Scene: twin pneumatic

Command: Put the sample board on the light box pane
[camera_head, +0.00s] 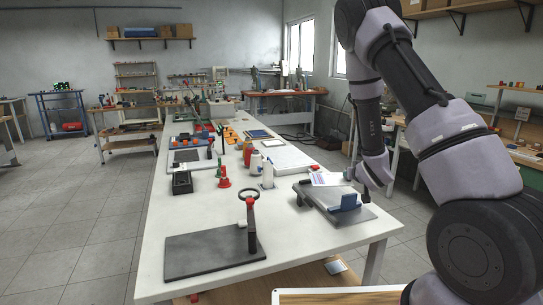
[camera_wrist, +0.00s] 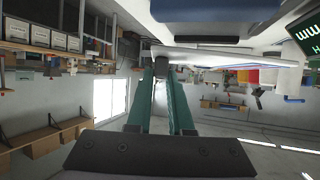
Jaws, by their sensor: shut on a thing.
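The sample board appears to be the thin pale card (camera_head: 326,179) at the right side of the long table, just left of my gripper (camera_head: 351,175). In the wrist view, my gripper's teal fingers (camera_wrist: 162,72) are shut on the edge of a flat white board (camera_wrist: 225,58). In the head view it lies over the far end of a grey plate (camera_head: 352,217) with a blue block; I cannot tell whether they touch. A flat white panel (camera_head: 287,158), likely the light box pane, lies on the table beyond the card, apart from it.
The blue block (camera_head: 345,203) stands close to my gripper. A dark board with a ring stand (camera_head: 251,222) is at the table's near end. A white bottle (camera_head: 267,174), a red piece (camera_head: 224,182) and a black box (camera_head: 182,183) stand left of the card. The table's right edge is close.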

